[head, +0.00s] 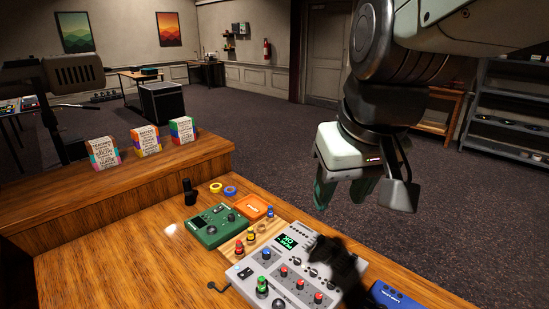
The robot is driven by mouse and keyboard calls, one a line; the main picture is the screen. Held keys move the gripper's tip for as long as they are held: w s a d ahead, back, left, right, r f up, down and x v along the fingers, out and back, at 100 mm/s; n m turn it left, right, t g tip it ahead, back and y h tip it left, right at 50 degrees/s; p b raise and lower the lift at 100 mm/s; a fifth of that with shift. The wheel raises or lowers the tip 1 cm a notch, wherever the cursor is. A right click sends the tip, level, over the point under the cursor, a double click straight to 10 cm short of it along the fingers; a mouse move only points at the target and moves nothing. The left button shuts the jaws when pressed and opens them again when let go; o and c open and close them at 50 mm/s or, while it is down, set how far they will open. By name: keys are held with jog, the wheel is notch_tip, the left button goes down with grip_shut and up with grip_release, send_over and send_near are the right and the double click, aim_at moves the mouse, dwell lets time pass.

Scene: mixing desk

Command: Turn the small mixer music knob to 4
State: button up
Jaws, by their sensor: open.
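A light grey mixer (262,285) with a small green-lit screen (289,241) lies on the wooden desk. It carries several knobs with red, blue, green and black parts. Their labels are too small to read, so I cannot tell which is the music knob or where it points. A dark blurred shape (340,265) covers the mixer's right part; I cannot tell whether it is a shadow or an object. My gripper (340,205) is open and empty, its green fingers pointing down. It hangs above and behind the mixer's right side, apart from it.
A green device (212,228) with a dark knob, an orange box (255,208) and several small coloured pegs (240,248) stand left of the mixer. A blue box (393,297) is at its right. Three colourful cards (150,141) stand on the raised shelf. The desk's left front is clear.

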jog(key=w+a+f+n+g, duration=0.2)
jog(key=w+f, duration=0.4)
jog(key=w, duration=0.4)
jog(key=n+g, duration=0.2)
jog(key=n, duration=0.2)
send_over(284, 269)
notch_tip(284, 269, down, 22)
notch_tip(284, 269, down, 11)
jog(key=shift+r, duration=0.1)
grip_shut()
